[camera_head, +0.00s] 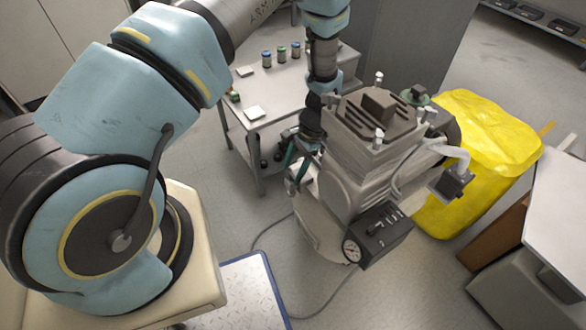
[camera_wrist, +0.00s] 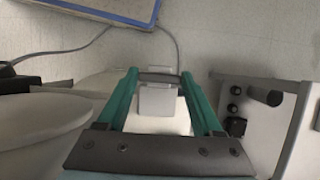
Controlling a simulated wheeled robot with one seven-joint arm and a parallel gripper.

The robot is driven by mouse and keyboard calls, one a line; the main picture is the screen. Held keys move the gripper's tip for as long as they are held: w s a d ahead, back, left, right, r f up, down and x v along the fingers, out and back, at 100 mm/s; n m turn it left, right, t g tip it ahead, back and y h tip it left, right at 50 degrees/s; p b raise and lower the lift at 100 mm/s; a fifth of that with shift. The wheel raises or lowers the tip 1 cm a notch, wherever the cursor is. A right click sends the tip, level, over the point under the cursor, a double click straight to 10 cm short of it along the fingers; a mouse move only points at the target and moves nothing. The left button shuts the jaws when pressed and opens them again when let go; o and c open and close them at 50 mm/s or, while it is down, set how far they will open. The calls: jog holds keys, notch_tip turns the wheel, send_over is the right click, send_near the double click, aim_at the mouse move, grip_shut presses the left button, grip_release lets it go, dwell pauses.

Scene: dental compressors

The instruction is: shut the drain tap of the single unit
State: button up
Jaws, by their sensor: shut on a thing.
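The single unit (camera_head: 340,185) is a grey compressor with a finned, brown-topped head, a pale tank below and a dark gauge box on its front. My gripper (camera_head: 292,186) points down close to the unit's left side, low beside the tank. In the wrist view my gripper (camera_wrist: 158,78) has its green fingers either side of a small pale grey block, which I take for the drain tap (camera_wrist: 157,100). A dark bar spans between the fingertips. The fingers are shut on this part. The tap is hidden in the head view, and its turn angle is unclear.
A grey table (camera_head: 285,85) with small jars stands behind and left. A yellow bag-like object (camera_head: 490,125) sits right of the unit. A hose (camera_head: 265,240) lies on the floor near a blue-edged white panel (camera_head: 250,290). A white-topped cabinet (camera_head: 555,215) stands far right.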

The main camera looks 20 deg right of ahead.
dwell(0.4)
jog(key=o, duration=1.4)
jog(key=shift+c, duration=0.2)
jog(key=v, duration=1)
jog(key=shift+d+r, duration=0.2)
jog(key=shift+r, duration=0.2)
